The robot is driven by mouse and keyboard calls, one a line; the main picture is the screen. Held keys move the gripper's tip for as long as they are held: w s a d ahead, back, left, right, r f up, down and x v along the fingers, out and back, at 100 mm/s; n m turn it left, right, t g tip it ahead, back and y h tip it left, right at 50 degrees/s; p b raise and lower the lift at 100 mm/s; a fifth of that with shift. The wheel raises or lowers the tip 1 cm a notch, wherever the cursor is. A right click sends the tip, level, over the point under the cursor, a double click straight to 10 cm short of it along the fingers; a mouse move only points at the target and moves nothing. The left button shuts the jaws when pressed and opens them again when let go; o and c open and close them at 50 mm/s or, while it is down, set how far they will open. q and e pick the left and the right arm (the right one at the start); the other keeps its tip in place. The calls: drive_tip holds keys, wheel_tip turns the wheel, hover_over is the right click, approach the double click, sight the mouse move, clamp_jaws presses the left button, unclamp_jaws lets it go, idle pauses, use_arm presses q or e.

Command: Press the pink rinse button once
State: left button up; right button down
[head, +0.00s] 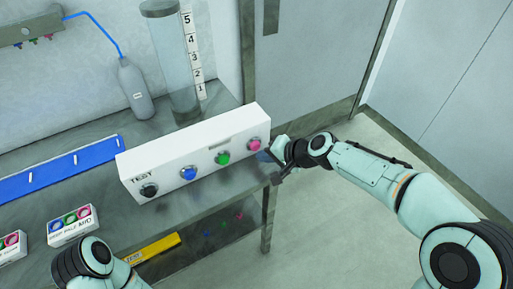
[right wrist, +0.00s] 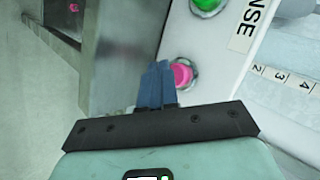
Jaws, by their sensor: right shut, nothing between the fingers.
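The pink rinse button (head: 253,144) sits at the right end of the front face of a white control box on the bench. In the right wrist view the pink button (right wrist: 181,76) is partly hidden behind my right gripper's fingers. My right gripper (head: 266,156) is shut and empty, just in front and to the right of the pink button. Its blue fingertips (right wrist: 156,75) are close to the button's edge; I cannot tell if they touch it. My left arm shows at the bottom left, but its fingers are out of view.
The box also has a green button (head: 223,158), a blue button (head: 188,173) and a black knob (head: 149,190). A clear cylinder (head: 172,60) with a number scale and a grey bottle (head: 135,92) stand behind. A small button box (head: 70,226) lies left. The floor at right is clear.

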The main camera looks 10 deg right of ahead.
drive_tip(key=s+b, duration=0.1)
drive_tip(key=s+d+b, duration=0.1)
drive_tip(key=s, duration=0.1)
drive_tip(key=shift+s+d+f, duration=0.1)
drive_tip(key=shift+d, duration=0.05)
drive_tip(key=shift+s+d+b, duration=0.25)
drive_tip(key=shift+s+b, duration=0.15)
drive_tip(key=shift+s, duration=0.35)
idle(0.3)
